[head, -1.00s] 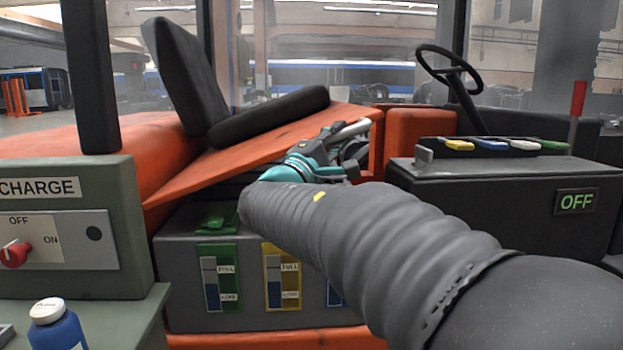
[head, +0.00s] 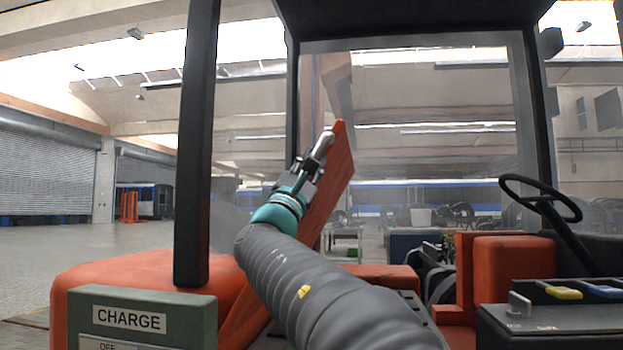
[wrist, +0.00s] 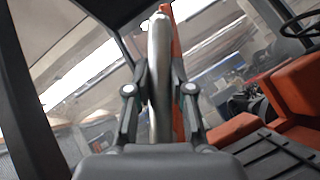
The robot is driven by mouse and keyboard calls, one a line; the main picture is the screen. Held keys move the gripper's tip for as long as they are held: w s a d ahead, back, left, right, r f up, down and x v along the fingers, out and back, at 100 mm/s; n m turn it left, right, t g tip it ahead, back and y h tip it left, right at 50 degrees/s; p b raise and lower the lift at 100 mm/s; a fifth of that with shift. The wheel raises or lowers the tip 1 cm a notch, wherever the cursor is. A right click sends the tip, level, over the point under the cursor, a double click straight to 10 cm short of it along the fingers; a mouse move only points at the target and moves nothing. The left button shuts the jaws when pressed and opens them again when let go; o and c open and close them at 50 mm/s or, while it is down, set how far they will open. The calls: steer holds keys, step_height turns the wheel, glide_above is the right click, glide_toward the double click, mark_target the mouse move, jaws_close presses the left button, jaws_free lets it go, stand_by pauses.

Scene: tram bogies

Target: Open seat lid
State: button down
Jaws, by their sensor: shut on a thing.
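The orange seat lid (head: 334,185) is tilted up steeply, close to upright, in the middle of the head view. In the wrist view the lid (wrist: 175,60) shows edge-on as a narrow orange strip. My gripper (head: 318,160) is shut on the silver handle (head: 322,143) at the lid's upper edge. In the wrist view my gripper (wrist: 160,95) has its fingers on both sides of the handle (wrist: 159,45). My arm hides the lid's lower part.
A dark cab post (head: 196,150) stands left of the lid. The CHARGE box (head: 135,318) is at lower left. The steering wheel (head: 540,198) and a dark console (head: 550,325) are at right. Windows lie behind.

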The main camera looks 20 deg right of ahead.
steer(key=shift+w+a+r+n, duration=0.25)
steer(key=shift+a+n, duration=0.05)
steer(key=shift+a, duration=0.1)
steer(key=c, duration=1)
jaws_free()
steer(key=shift+f, duration=0.1)
steer(key=v, duration=1.2)
